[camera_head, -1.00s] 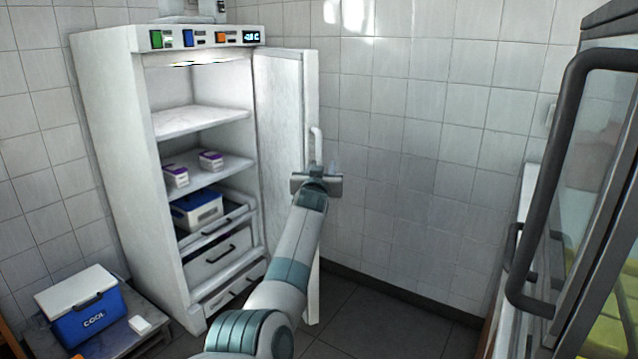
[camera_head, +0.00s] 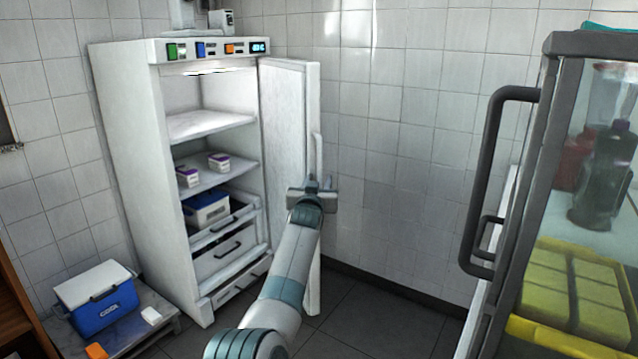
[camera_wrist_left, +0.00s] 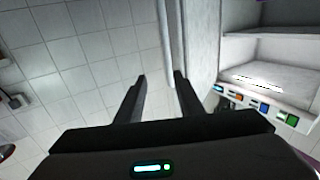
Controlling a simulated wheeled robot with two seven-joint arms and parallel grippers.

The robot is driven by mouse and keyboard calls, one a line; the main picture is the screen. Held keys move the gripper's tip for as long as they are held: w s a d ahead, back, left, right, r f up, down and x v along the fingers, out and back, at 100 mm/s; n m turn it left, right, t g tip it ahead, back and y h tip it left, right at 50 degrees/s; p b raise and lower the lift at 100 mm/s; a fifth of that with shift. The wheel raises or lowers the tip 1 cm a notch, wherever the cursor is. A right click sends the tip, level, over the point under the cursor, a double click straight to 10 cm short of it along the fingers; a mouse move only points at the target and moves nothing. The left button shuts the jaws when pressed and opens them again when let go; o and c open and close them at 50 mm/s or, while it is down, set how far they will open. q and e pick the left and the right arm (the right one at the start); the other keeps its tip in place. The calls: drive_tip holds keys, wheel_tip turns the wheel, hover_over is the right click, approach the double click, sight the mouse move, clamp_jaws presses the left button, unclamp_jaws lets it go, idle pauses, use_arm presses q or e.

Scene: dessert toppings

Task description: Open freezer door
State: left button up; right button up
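The white freezer (camera_head: 135,170) stands against the tiled wall at the left in the head view. Its door (camera_head: 284,150) is swung wide open to the right, and the shelves inside show. The white door handle (camera_head: 318,155) is upright on the door's outer side. My left gripper (camera_head: 318,186) is by the lower part of this handle. In the left wrist view its two dark fingers (camera_wrist_left: 160,88) are apart, with the door's edge beside the right finger and nothing clearly gripped. My right gripper is in neither view.
A blue and white cooler (camera_head: 98,298) sits on a low grey table at the lower left. A glass-fronted cabinet with a dark handle (camera_head: 480,180) stands close on the right. Purple and white boxes (camera_head: 188,177) are on a freezer shelf. Dark floor (camera_head: 375,320) between is clear.

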use_arm(q)
drive_tip(key=shift+c, duration=0.3)
drive_tip(key=shift+f, duration=0.1)
drive_tip(key=c, duration=0.5)
drive_tip(key=shift+a+f, duration=0.15)
drive_tip(key=shift+f, duration=0.1)
clamp_jaws()
drive_tip(key=s+a+f+n+g+y, duration=0.1)
drive_tip(key=s+a+f, duration=0.35)
drive_tip(key=f, duration=0.35)
drive_tip(key=s+a+f+g+y, duration=0.1)
drive_tip(key=s+a+f, duration=0.35)
drive_tip(key=f, duration=0.45)
drive_tip(key=s+a+f+n+g+y, duration=0.1)
drive_tip(key=s+a+f, duration=0.3)
drive_tip(key=a+f, duration=0.3)
drive_tip(key=s+a+f+g, duration=0.35)
drive_tip(key=s+f, duration=1.05)
drive_tip(key=s, duration=0.5)
drive_tip(key=s+d+f+m+g+h, duration=0.1)
drive_tip(key=s+g, duration=0.1)
drive_tip(key=s, duration=1.7)
drive_tip(key=s+d+f+m+g+h, duration=0.1)
drive_tip(key=s+d+g+h, duration=0.1)
drive_tip(key=s, duration=1.7)
drive_tip(key=shift+m+g, duration=0.4)
drive_tip(key=shift+g, duration=0.05)
